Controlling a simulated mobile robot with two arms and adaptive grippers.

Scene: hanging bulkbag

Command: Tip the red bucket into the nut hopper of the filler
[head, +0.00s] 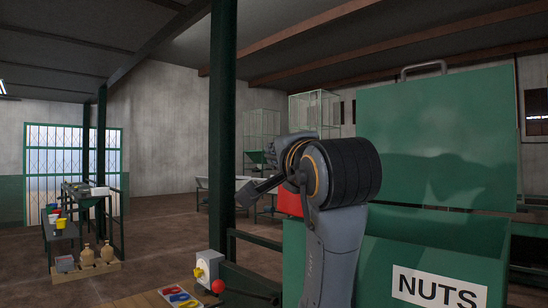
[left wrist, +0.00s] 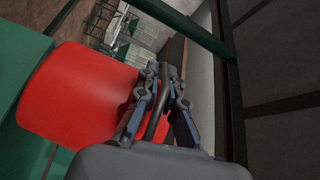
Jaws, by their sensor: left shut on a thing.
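The green nut hopper (head: 465,255) of the filler, with a white NUTS label, stands at the right of the head view. A green panel (head: 435,140) with a grey handle rises behind it. The red bucket (left wrist: 80,95) fills the left of the left wrist view. In the head view only a red patch of the bucket (head: 289,203) shows, mostly hidden behind my left arm, by the hopper's left side. My left gripper (left wrist: 164,80) is shut on the bucket's dark handle. The bucket's contents and exact tilt cannot be told. My right gripper is not in view.
A green post (head: 222,120) stands left of my arm. A white control box (head: 208,268) with a red knob and a board of coloured tags (head: 180,296) sit below. A far bench (head: 62,228) holds small coloured buckets. Open floor lies between.

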